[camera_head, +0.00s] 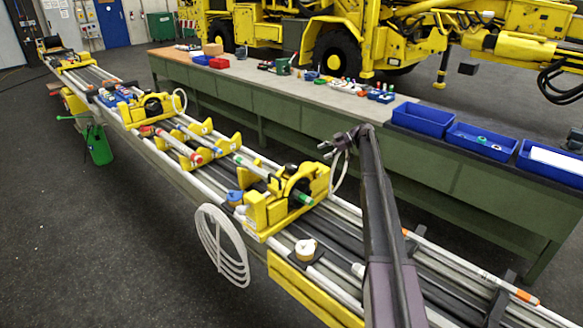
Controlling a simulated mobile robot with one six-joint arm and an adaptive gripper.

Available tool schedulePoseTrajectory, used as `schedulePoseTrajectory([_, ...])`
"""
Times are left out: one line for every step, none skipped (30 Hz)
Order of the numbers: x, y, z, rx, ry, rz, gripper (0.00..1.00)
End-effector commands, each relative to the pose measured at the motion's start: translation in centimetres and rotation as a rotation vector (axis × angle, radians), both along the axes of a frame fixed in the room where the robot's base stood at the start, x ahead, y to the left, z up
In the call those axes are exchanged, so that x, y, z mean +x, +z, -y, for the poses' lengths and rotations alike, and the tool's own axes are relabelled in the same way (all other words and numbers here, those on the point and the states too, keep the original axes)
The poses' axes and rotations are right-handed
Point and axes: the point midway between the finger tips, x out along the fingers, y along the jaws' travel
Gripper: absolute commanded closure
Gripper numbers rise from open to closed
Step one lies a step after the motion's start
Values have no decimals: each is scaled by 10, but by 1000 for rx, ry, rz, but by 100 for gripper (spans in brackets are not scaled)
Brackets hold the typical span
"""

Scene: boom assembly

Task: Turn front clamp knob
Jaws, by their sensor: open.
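The nearer yellow clamp (262,212) sits across the long boom (345,238), with a dark ring-like part (300,182) on its top. I cannot make out for certain which part is its knob. A second yellow clamp (135,113) with a dark round part stands farther back along the boom. My gripper (325,150) is at the end of my arm, appearing above and right of the nearer clamp, and seems apart from it. Its fingers are small in view, open, with nothing visible between them.
A long green workbench (290,110) runs behind the boom, with blue bins (422,119) at its right. Yellow machinery (400,35) stands behind the bench. The front-left floor is clear.

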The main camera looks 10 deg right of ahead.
Motion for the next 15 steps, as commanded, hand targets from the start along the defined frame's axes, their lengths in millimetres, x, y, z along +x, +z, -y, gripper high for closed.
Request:
schedulePoseTrajectory([0, -1, -2, 0, 0, 0, 0])
schedulePoseTrajectory([0, -1, -3, 0, 0, 0, 0])
schedulePoseTrajectory([0, -2, -4, 0, 0, 0, 0])
schedulePoseTrajectory([0, -3, -6, 0, 0, 0, 0])
schedulePoseTrajectory([0, -4, -8, 0, 0, 0, 0])
schedulePoseTrajectory([-1, -5, -11, 0, 0, 0, 0])
schedulePoseTrajectory([-1, -7, -13, 0, 0, 0, 0])
schedulePoseTrajectory([-1, -8, -16, 0, 0, 0, 0])
schedulePoseTrajectory([-1, -10, -20, 0, 1, -1, 0])
schedulePoseTrajectory([-1, -11, -23, 0, 1, -1, 0])
schedulePoseTrajectory([-2, -13, -26, 0, 1, -1, 0])
schedulePoseTrajectory([-2, -15, -31, 0, 1, -1, 0])
schedulePoseTrajectory([-2, -17, -35, 0, 1, -1, 0])
schedulePoseTrajectory([-2, -19, -39, 0, 1, -1, 0])
schedulePoseTrajectory([-2, -21, -44, 0, 1, -1, 0])
